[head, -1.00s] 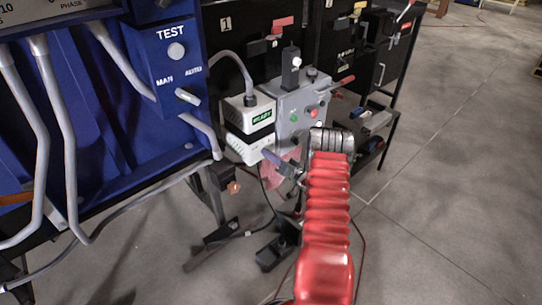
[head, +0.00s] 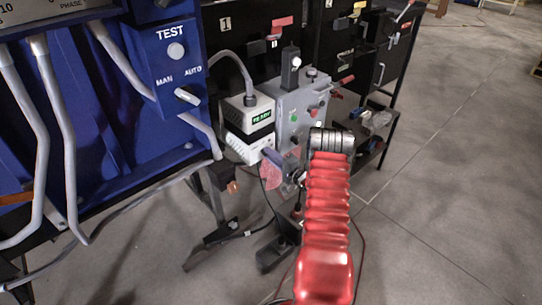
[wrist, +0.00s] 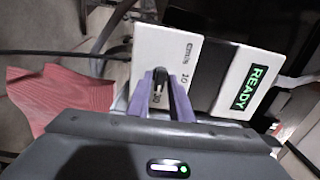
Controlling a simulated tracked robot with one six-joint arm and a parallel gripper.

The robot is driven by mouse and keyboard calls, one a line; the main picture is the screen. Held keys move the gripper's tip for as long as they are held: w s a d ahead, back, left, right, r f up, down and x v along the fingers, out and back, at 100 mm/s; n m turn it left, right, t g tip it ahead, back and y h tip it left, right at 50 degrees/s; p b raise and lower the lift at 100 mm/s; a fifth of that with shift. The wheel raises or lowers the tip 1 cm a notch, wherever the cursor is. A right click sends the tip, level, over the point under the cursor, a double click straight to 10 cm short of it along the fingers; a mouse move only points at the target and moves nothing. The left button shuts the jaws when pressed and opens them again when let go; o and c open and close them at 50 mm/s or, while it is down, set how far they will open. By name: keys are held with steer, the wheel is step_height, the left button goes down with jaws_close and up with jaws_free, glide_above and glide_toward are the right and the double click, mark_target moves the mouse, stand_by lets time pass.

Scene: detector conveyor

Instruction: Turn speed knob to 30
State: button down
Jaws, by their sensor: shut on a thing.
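The speed knob (wrist: 158,86) is a small dark knob on the white face of the lower control box (wrist: 165,55). The numbers 10 and 30 are printed beside it; 30 is close to the fingers. My gripper (wrist: 161,90) has purple fingers, one on each side of the knob, and is shut on it. The fingers partly hide the knob, so its exact setting cannot be read. In the head view my gripper (head: 268,155) reaches the lower white box (head: 240,148) from the right, and the knob is hidden.
An upper white box (head: 249,114) has a green display (head: 262,118), reading READY in the wrist view. A grey button box (head: 300,108) stands close to the right. A red cloth (wrist: 65,95) hangs below. A blue panel (head: 165,60) is at left. Open floor (head: 450,200) lies right.

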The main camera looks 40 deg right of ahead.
steer(key=shift+s+d+f+m, duration=0.15)
steer(key=shift+d+f+m, duration=0.05)
steer(key=shift+m, duration=0.1)
steer(key=c, duration=1.9)
jaws_free()
steer(key=shift+o, duration=0.7)
steer(key=shift+a+r, duration=0.1)
steer(key=s, duration=1.3)
steer(key=shift+s, duration=0.35)
steer(key=shift+d, duration=0.2)
